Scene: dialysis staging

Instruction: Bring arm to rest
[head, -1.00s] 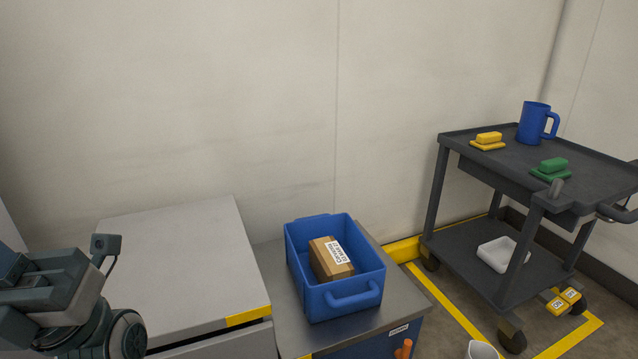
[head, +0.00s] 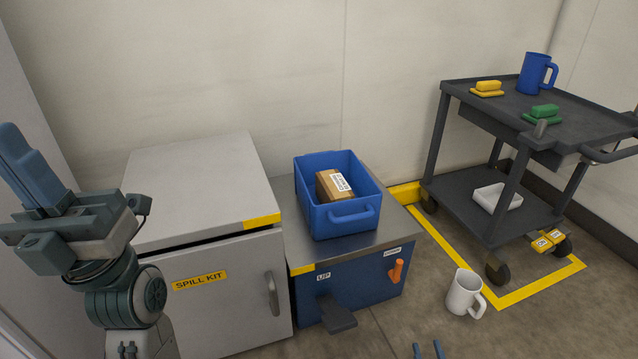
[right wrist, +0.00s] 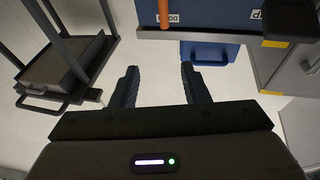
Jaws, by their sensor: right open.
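My right gripper (head: 428,350) shows only as two blue fingertips at the bottom edge of the head view, above the floor. In the right wrist view its two fingers (right wrist: 158,82) are spread apart with nothing between them. My left arm comes in at the left edge of the head view, with its gripper (head: 28,168) raised and tilted up to the left beside the grey spill kit cabinet (head: 200,180). Its fingers overlap from this side, so I cannot tell whether they are apart.
A blue bin (head: 340,218) holding a cardboard box (head: 333,187) stands on a blue cabinet (head: 360,287) with a metal top. A white mug (head: 463,292) stands on the floor. A dark cart (head: 540,100) stands at the right.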

